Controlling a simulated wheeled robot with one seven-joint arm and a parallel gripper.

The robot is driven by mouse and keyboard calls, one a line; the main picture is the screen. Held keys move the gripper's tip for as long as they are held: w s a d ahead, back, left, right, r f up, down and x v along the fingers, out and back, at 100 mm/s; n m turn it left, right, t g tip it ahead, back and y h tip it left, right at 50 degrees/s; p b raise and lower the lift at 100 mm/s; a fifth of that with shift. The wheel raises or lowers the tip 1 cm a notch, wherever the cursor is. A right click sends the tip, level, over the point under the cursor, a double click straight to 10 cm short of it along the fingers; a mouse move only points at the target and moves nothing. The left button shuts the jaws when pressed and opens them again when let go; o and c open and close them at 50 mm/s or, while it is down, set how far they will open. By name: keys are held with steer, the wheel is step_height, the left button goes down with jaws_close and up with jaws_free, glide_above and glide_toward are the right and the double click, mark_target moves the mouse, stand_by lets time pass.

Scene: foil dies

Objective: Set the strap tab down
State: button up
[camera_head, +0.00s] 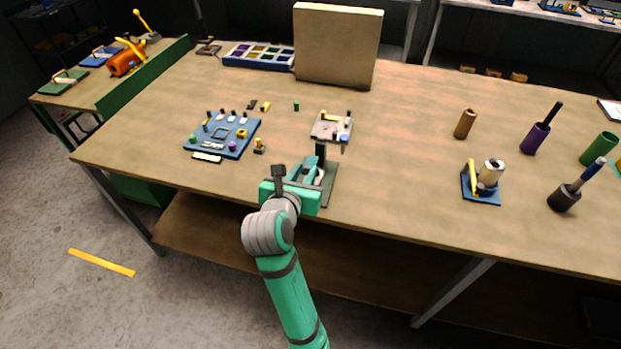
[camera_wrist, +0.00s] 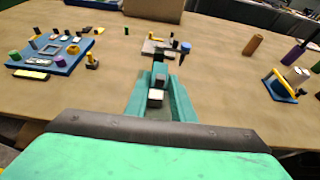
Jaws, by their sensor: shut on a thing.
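My gripper (camera_head: 309,170) is over the front part of the bench, left of the middle. In the wrist view its two teal fingers (camera_wrist: 159,76) are close together, shut on a small grey and white piece (camera_wrist: 155,96), which I take to be the strap tab. Most of the tab is hidden between the fingers, and I cannot tell whether it touches anything below. A dark green plate (camera_head: 329,190) with a dark upright post (camera_head: 320,152) is right beside and partly behind the gripper in the head view.
A blue board (camera_head: 232,148) with several small parts lies to the left. A small pale fixture (camera_head: 325,134) stands just beyond the gripper. A tall tan panel (camera_head: 337,45) stands at the back. A blue stand (camera_head: 482,195) is to the right. Bare bench (camera_head: 400,150) lies between.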

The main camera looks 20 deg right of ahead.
steer(key=shift+w+d+f, duration=0.5)
steer(key=shift+w+f, duration=0.4)
steer(key=shift+f, duration=0.7)
steer(key=shift+w+d+f, duration=0.55)
steer(key=shift+w+f, duration=0.35)
steer(key=shift+f, duration=0.7)
steer(key=shift+w+d+f, duration=0.5)
steer(key=shift+w+f, duration=0.4)
steer(key=shift+f, duration=0.7)
steer(key=o, duration=1)
steer(key=shift+f, duration=0.1)
